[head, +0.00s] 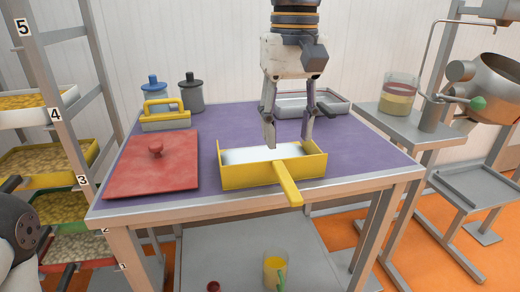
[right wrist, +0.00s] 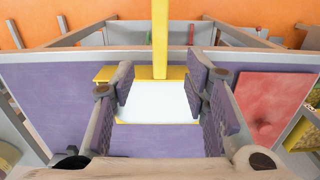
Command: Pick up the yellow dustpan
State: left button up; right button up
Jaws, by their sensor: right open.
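The yellow dustpan (head: 240,178) lies on the purple-topped table near its front edge, its white inside facing up. Its yellow handle (head: 288,185) points toward the front, past the table edge. My right gripper (head: 288,143) points down over the back part of the dustpan, open and empty. In the right wrist view the dustpan (right wrist: 158,101) shows between and beyond the spread fingers (right wrist: 160,85), its handle running up the picture. I cannot tell the exact gap between fingertips and pan. My left gripper is out of view.
A red board with a knob (head: 150,175) lies left of the dustpan. A yellow-handled brush (head: 165,115), two lidded jars (head: 191,95) and a metal tray (head: 335,105) stand at the back. A shelf rack is at left; a side stand with a beaker (head: 399,93) is at right.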

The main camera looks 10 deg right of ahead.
aim_at(286, 177)
jog(key=shift+w, duration=0.15)
jog(key=f, duration=1.1)
jog(key=shift+s, duration=0.4)
grip_shut()
